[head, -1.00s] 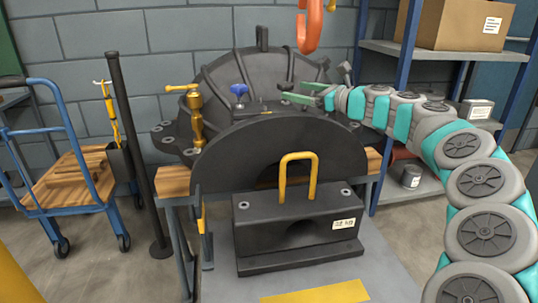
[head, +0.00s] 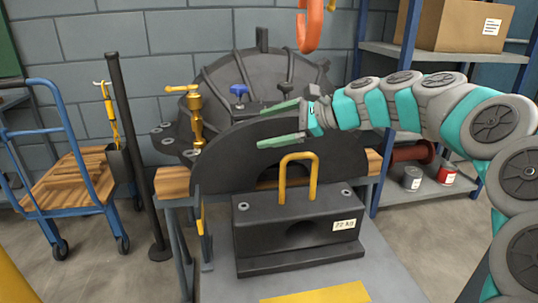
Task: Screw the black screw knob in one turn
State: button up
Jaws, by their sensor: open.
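The black screw knob (head: 285,90) stands on top of the dark casing (head: 230,150), right of a blue knob (head: 239,90). Its lobed head is visible against the dark ribbed shell, and its lower part is hard to make out. My gripper (head: 264,126) is open, its two green fingers spread wide and pointing left. In the head view it is below the black knob, overlapping the casing's front plate. Nothing is between the fingers, and they look clear of the knob.
A brass valve (head: 196,118) stands left of the knobs. A weight block (head: 298,225) with a yellow handle (head: 299,176) sits in front. An orange hook (head: 312,25) hangs above. Shelves (head: 440,50) stand at the right, a blue cart (head: 70,180) at the left.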

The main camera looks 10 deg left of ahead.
jog(key=s+f+n+g+h, duration=0.1)
jog(key=s+f+n, duration=0.1)
jog(key=s+f, duration=0.2)
jog(key=shift+s+f+g+h, duration=0.15)
jog(key=shift+s+g+h, duration=0.2)
jog(key=shift+s, duration=0.2)
jog(key=shift+d, duration=0.1)
jog(key=shift+c, duration=0.2)
